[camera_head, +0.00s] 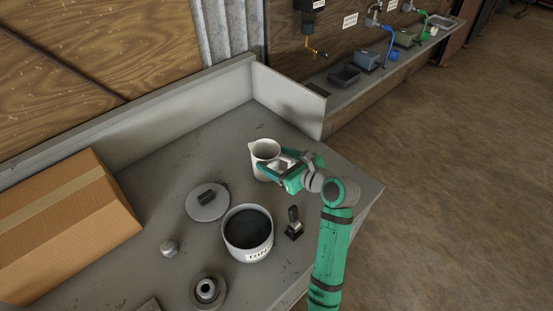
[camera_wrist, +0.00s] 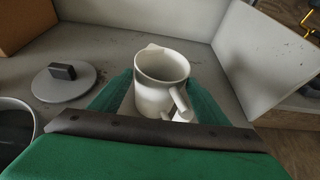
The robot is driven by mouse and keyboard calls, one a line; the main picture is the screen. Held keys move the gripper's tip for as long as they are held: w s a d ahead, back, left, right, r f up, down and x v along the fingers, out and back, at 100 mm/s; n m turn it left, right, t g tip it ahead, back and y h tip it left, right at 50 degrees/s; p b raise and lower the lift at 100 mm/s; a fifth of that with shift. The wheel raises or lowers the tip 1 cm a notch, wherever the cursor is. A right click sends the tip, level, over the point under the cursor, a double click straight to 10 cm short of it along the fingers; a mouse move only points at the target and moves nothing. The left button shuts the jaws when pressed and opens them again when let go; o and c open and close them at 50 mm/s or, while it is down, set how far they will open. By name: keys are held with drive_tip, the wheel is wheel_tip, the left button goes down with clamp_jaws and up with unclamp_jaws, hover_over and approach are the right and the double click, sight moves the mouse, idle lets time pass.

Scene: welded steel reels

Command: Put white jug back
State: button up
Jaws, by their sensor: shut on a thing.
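The white jug (camera_head: 264,152) is upright at the right part of the grey bench, near the low side wall. In the wrist view the jug (camera_wrist: 160,80) is between my green fingers, with its handle toward me and its spout toward the back left. My gripper (camera_head: 285,172) is shut on the jug from the front right side. The fingertips are partly hidden behind the jug and my gripper's body. I cannot tell whether the jug's base touches the bench.
A round lid (camera_head: 207,203) with a dark knob, a labelled pot (camera_head: 247,236), a dark-handled stamp-like tool (camera_head: 294,226) and a small metal piece (camera_head: 168,247) are on the bench. A cardboard box (camera_head: 65,225) stands at left. The bench behind the lid is clear.

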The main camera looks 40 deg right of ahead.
drive_tip(key=o, duration=2.1)
drive_tip(key=shift+s+r, duration=0.15)
drive_tip(key=shift+s, duration=0.05)
drive_tip(key=v, duration=1.1)
drive_tip(key=shift+s+d+r, duration=0.1)
drive_tip(key=shift+s, duration=0.15)
